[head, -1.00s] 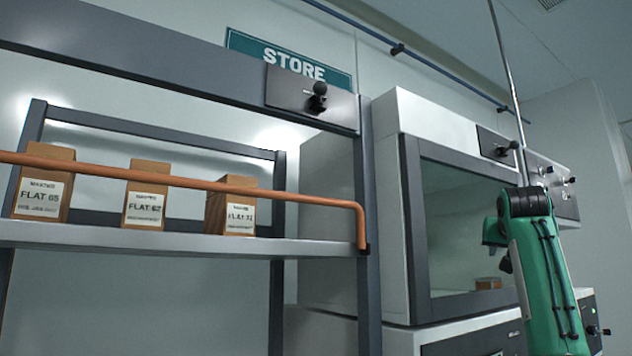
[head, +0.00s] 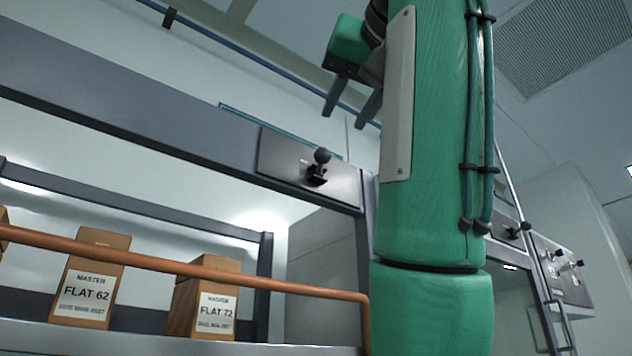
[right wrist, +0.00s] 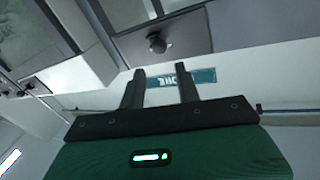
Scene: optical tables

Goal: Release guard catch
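A dark catch with a round black knob (head: 321,157) sits on a grey plate (head: 283,160) on the shelf frame's top beam. An orange guard bar (head: 190,266) runs across the shelf front, its right end bent down. My right gripper (head: 347,106) is raised above and slightly right of the catch, open and empty, apart from it. In the right wrist view the gripper (right wrist: 160,84) shows two spread fingers with nothing between them; the knob (right wrist: 157,43) lies beyond the fingertips. My left gripper is not in view.
Boxes labelled FLAT 62 (head: 92,279) and FLAT 72 (head: 208,300) stand on the shelf behind the bar. A STORE sign (right wrist: 187,78) is on the wall. A cabinet control panel (head: 562,271) is at right, partly behind my arm. A blue pipe (head: 255,57) runs along the wall.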

